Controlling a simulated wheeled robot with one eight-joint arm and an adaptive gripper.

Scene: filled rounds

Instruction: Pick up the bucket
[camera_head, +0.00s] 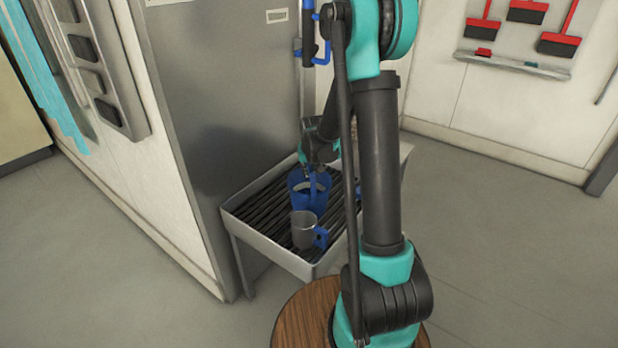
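A blue container (314,204), which looks like the bucket, stands on the slatted tray of a metal stand in the head camera view. A raised blue strip, perhaps its handle, crosses its opening. My gripper (311,171) hangs right over the container, with its tip at or just above the upper part. The fingers are small and dark here, so I cannot tell whether they are open or touching the container. My arm hides part of the tray to the right.
A grey mug (304,230) with a blue handle stands in front of the blue container. The tray (236,222) has a raised rim and sits beside a tall grey cabinet (215,110). Red brushes (484,28) hang on the back wall. The floor at right is clear.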

